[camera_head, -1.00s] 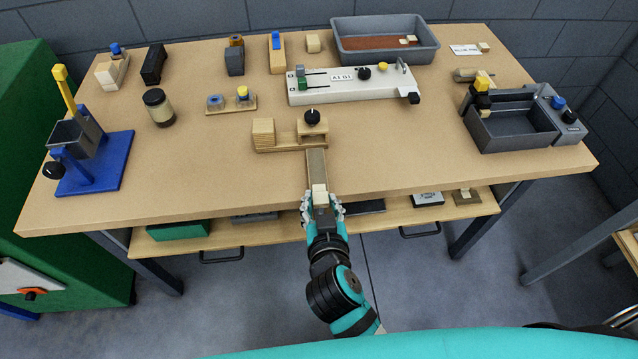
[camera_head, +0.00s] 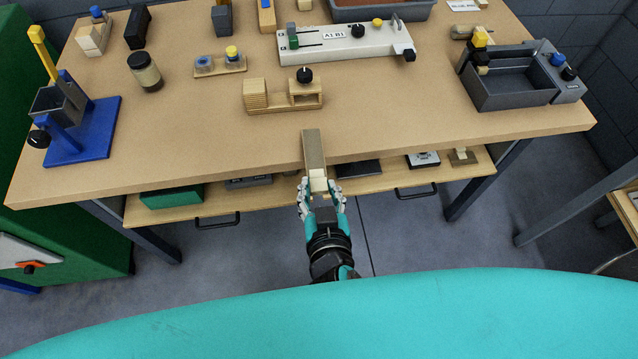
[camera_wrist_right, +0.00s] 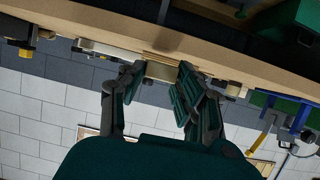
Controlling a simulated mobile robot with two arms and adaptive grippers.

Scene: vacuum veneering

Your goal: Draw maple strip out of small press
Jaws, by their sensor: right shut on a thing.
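The maple strip (camera_head: 313,148) is a long grey-brown bar with a pale block at its near end. My right gripper (camera_head: 319,188) is shut on that pale end and holds the strip level with, or a little over, the table's front edge. The small press (camera_head: 284,97) is a wooden frame with a black knob and stands farther back. A clear gap of tabletop lies between it and the strip's far end. In the right wrist view, the held piece (camera_wrist_right: 160,71) shows between the fingers. My left gripper is not in view.
A white clamp board (camera_head: 345,40) stands behind the press. A grey tray (camera_head: 510,100) is at the right and a blue stand (camera_head: 85,140) at the left. A lower shelf (camera_head: 385,183) with several items lies under the table. The front tabletop is clear.

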